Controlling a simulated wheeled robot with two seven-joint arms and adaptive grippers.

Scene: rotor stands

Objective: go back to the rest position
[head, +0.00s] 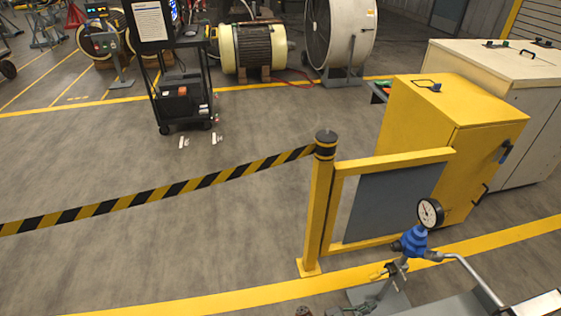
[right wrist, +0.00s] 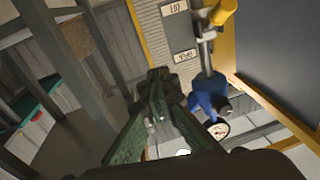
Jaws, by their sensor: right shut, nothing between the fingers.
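My right gripper (right wrist: 157,80) shows in the right wrist view with its green fingers brought together at the tips and nothing between them. In the head view only a small part of it (head: 345,311) seems to show at the bottom edge. A blue fitting (head: 413,240) with a round white dial gauge (head: 430,213) stands to the right of it. In the right wrist view the blue fitting (right wrist: 208,97) is to the right of the fingers, apart from them in the picture. My left gripper is in neither view.
A yellow post (head: 318,220) with a striped barrier tape (head: 170,191) and a yellow framed panel (head: 385,203) stand beyond the gauge. A yellow cabinet (head: 430,130) and a pale cabinet (head: 510,70) are at the right. A black cart (head: 180,80) stands farther back. Open floor lies at the left.

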